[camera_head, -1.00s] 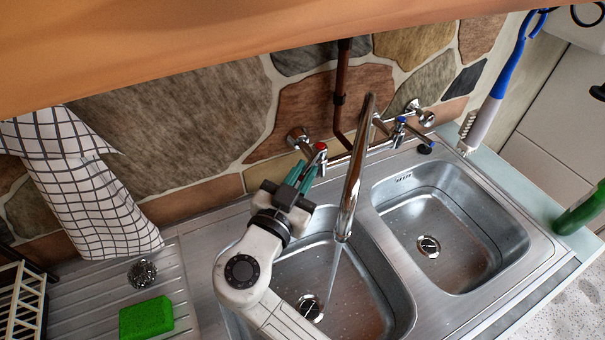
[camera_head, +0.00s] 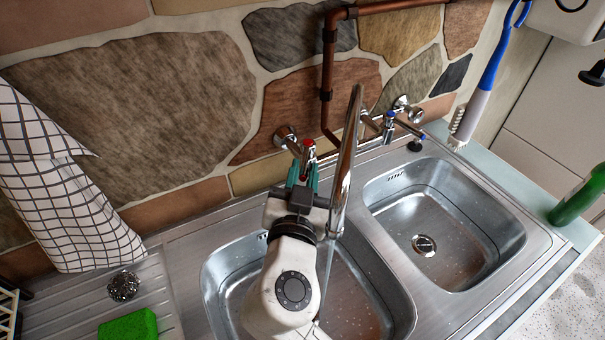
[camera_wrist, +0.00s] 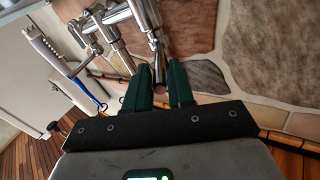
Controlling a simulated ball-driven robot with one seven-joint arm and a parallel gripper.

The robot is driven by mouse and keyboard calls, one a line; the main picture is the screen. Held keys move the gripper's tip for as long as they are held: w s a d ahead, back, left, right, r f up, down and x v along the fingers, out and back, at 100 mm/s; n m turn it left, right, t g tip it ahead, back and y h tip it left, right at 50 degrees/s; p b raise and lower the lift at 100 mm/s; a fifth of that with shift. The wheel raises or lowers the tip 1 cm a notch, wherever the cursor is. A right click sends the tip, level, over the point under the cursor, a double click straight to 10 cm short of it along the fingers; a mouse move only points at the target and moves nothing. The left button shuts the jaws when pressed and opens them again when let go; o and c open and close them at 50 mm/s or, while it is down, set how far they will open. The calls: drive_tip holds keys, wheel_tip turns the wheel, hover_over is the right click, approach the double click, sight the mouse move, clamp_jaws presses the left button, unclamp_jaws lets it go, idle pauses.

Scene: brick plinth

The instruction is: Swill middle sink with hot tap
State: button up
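The hot tap (camera_head: 308,152), chrome with a red top, is on the wall above the double sink's left basin (camera_head: 225,290). My gripper (camera_head: 302,176) is at this tap, its teal fingers pointing up at it. In the wrist view my gripper (camera_wrist: 160,80) has its fingers a little apart, with a tube-like chrome part (camera_wrist: 158,68) in the narrow gap. I cannot tell whether they grip it. The chrome spout (camera_head: 345,165) hangs over the left basin, and a thin stream of water (camera_head: 328,262) falls from it. My arm hides part of this basin.
The right basin (camera_head: 440,220) is empty. The blue-marked tap (camera_head: 390,122) is right of the spout. A green sponge (camera_head: 128,325) and wire scourer (camera_head: 123,286) lie on the left drainer. A checked towel (camera_head: 65,200) hangs left; a green bottle (camera_head: 580,198) stands right.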

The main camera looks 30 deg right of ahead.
drive_tip(key=shift+o, duration=1.4)
drive_tip(key=b+v, duration=0.3)
drive_tip(key=v, duration=0.8)
